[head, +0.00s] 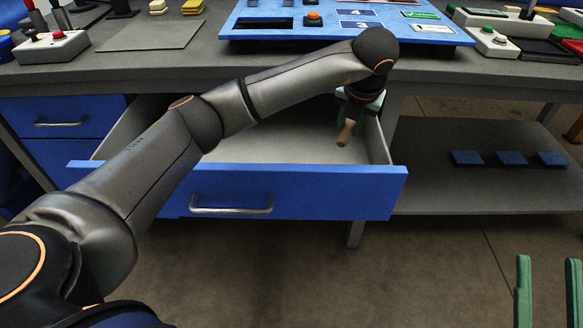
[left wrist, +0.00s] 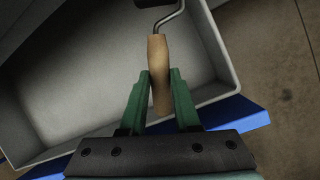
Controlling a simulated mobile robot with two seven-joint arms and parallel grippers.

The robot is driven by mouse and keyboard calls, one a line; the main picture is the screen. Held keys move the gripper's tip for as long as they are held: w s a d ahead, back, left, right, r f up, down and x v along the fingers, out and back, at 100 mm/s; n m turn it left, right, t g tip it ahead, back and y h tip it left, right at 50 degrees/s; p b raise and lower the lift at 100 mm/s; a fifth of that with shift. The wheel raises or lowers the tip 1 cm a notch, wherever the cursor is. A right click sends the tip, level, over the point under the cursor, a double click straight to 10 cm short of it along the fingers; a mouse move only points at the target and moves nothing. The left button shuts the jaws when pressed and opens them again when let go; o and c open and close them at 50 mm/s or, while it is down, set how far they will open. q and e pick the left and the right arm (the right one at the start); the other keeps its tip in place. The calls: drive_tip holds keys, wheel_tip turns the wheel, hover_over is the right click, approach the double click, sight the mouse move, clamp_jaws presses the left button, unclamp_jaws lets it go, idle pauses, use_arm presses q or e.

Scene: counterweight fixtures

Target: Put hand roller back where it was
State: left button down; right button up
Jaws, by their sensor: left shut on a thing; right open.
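The hand roller has a light wooden handle (head: 346,132) and a bent metal rod. In the left wrist view its handle (left wrist: 158,60) is between my green left fingers, and the dark roller end is cut off at the top edge. My left gripper (head: 352,112) is shut on the handle, over the right part of the open blue drawer (head: 300,190). Whether the roller touches the drawer floor cannot be told. My right gripper (head: 548,285) is open and empty at the lower right.
The drawer's grey inside (left wrist: 80,90) looks empty where visible; my left arm hides part of it. The worktop (head: 200,65) above holds a blue panel (head: 300,35) and button boxes. A lower shelf (head: 480,190) on the right holds small blue blocks.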

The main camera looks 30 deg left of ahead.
use_arm(q)
drive_tip(key=s+a+f+b, duration=0.1)
drive_tip(key=a+f, duration=0.1)
drive_tip(key=a, duration=0.2)
drive_tip(key=s+a+f+b, duration=0.1)
drive_tip(key=a+f, duration=0.2)
drive_tip(key=a, duration=0.1)
drive_tip(key=s+a+f+b, duration=0.1)
drive_tip(key=a+f, duration=0.2)
drive_tip(key=a, duration=0.1)
drive_tip(key=shift+s+f, duration=0.15)
drive_tip(key=shift+s, duration=0.1)
drive_tip(key=shift+s+a+f, duration=0.15)
drive_tip(key=shift+a+f, duration=0.4)
drive_tip(key=shift+f, duration=0.05)
drive_tip(key=shift+a+f+b, duration=0.15)
drive_tip(key=shift+f+b, duration=0.7)
drive_tip(key=shift+f, duration=0.9)
use_arm(e)
drive_tip(key=shift+s+a+r+n+y, duration=0.15)
drive_tip(key=shift+s+r+n+y, duration=0.15)
drive_tip(key=shift+s+n+y, duration=0.45)
drive_tip(key=shift+s+a+r+n+y, duration=0.15)
drive_tip(key=shift+s+r+n+y, duration=0.25)
drive_tip(key=shift+s+y, duration=0.45)
drive_tip(key=shift+s+a+r+n+y, duration=0.2)
drive_tip(key=shift+s+n+y, duration=0.4)
drive_tip(key=shift+y, duration=0.4)
drive_tip(key=shift+w, duration=0.1)
